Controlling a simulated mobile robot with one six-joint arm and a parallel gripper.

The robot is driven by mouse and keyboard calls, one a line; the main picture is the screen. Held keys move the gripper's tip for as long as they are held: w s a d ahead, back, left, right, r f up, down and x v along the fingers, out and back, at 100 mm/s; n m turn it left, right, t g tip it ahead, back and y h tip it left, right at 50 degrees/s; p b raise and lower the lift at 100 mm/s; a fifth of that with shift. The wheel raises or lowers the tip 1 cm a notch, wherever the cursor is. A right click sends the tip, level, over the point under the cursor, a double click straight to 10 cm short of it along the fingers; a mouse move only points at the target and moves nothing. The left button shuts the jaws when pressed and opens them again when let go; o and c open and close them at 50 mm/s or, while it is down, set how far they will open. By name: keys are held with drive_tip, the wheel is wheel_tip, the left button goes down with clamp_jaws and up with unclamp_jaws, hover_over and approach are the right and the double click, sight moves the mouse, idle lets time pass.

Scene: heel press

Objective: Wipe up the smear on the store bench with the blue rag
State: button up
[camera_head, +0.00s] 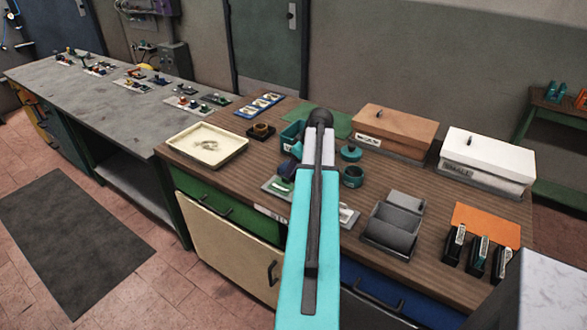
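My turquoise and black arm rises through the middle of the head view and covers part of the brown wooden-topped bench (235,178). My gripper cannot be made out; the arm may hide it. I cannot make out a blue rag or a smear on the visible bench top. A small dark bluish shape (289,168) shows just left of the arm, but I cannot tell what it is. I cannot tell from the picture whether this bench or the long grey one (95,105) is the store bench.
A cream tray (181,138) holds a pale item. Teal pots (353,177), a grey divided bin (382,233), a brown box (392,128), a white box (486,158) and black holders (478,254) crowd the wooden bench. A dark mat (75,240) lies on the floor.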

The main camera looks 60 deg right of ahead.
drive_tip(key=shift+s, duration=0.2)
drive_tip(key=shift+s+r, duration=0.1)
drive_tip(key=shift+s, duration=1.35)
drive_tip(key=shift+r, duration=0.15)
drive_tip(key=shift+r+p, duration=1.5)
drive_tip(key=shift+r, duration=1.4)
drive_tip(key=shift+r+p, duration=0.8)
drive_tip(key=shift+r, duration=0.7)
drive_tip(key=shift+w+a, duration=0.1)
drive_tip(key=shift+w, duration=0.05)
